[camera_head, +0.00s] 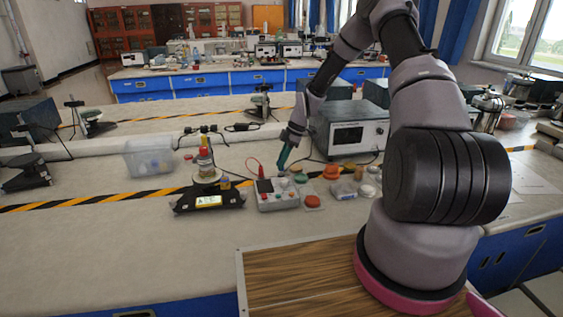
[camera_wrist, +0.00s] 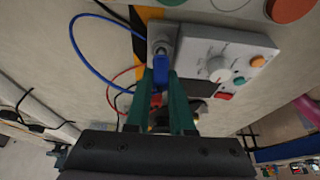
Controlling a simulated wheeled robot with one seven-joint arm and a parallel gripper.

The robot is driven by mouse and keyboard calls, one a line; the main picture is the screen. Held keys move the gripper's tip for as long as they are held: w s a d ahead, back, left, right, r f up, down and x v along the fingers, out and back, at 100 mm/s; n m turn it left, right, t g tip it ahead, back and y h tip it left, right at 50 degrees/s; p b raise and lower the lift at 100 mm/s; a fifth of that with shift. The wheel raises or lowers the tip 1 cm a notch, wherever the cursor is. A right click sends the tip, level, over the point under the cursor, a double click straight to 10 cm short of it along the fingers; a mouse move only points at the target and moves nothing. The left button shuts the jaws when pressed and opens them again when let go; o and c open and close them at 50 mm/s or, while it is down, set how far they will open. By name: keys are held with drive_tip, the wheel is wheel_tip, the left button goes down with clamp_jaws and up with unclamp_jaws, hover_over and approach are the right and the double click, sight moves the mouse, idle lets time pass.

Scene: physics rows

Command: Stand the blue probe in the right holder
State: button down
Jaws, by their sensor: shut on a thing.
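My gripper (camera_wrist: 162,76) has two green fingers, shut on the blue probe (camera_wrist: 161,61), which shows between the fingertips in the wrist view. A blue cable (camera_wrist: 76,42) loops out to the left. The probe's far end is close to a grey round holder (camera_wrist: 160,32) at a corner of the grey control box (camera_wrist: 215,58); I cannot tell whether it is inside or just above. In the head view my gripper (camera_head: 283,158) is over the back of the control box (camera_head: 277,203), and the probe is not clear there. A red cable (camera_head: 253,163) also rises by the box.
A grey instrument (camera_head: 350,134) stands behind and right of the box. A black-based stand (camera_head: 208,198) is to its left, and a clear bin (camera_head: 149,158) farther left. Several coloured knobs or caps, one orange (camera_head: 332,172), lie to the right. The front left bench is free.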

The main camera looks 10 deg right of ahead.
drive_tip(key=shift+f, duration=0.9)
idle(0.5)
drive_tip(key=shift+c, duration=2.3)
unclamp_jaws()
drive_tip(key=shift+r, duration=0.1)
drive_tip(key=shift+r, duration=3.7)
